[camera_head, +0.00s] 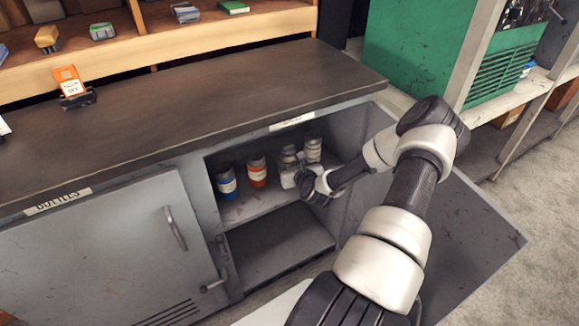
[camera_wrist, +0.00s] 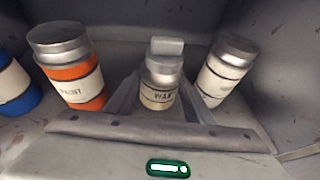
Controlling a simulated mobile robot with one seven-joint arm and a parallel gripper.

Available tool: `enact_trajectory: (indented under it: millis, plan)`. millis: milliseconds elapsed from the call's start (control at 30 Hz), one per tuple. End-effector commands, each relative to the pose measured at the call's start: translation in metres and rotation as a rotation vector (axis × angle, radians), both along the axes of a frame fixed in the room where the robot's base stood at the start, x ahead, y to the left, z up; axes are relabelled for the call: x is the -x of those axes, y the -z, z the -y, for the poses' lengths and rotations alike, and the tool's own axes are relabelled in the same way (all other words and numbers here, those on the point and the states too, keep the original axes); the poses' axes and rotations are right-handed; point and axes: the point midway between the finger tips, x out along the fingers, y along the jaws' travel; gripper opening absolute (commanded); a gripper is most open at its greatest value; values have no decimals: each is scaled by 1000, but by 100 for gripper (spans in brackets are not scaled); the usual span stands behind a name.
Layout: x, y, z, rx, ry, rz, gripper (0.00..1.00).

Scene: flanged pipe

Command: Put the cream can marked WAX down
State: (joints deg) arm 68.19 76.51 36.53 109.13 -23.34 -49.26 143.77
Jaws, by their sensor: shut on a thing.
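The cream can marked WAX (camera_wrist: 157,97) is in the middle of the wrist view, upright, with a grey metal top and its label facing me. My gripper (camera_wrist: 160,88) is shut on it, one finger at each side. In the head view my gripper (camera_head: 290,176) reaches into the open cabinet at its upper shelf, and the can's grey top (camera_head: 289,153) shows just behind it. The can's base is hidden by my gripper, so I cannot tell whether it touches the shelf.
An orange can (camera_head: 257,171) and a blue can (camera_head: 227,183) stand left of it on the shelf (camera_head: 240,211). Another cream can (camera_head: 313,150) stands close on the right. The cabinet door (camera_head: 450,240) hangs open at the right. The lower compartment (camera_head: 280,245) looks empty.

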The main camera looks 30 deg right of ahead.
Motion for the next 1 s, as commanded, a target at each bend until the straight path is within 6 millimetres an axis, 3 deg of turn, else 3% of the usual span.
enact_trajectory:
  millis: [33,433,467,533,900,1000]
  plan:
    - [-4,8,-1,3,-3,3,35]
    - [-5,10,1,0,0,3,35]
    - [-4,11,0,-1,0,1,52]
    - [-4,10,0,-1,0,1,64]
    - [-4,6,0,2,-1,1,66]
    - [7,2,-2,-3,1,0,66]
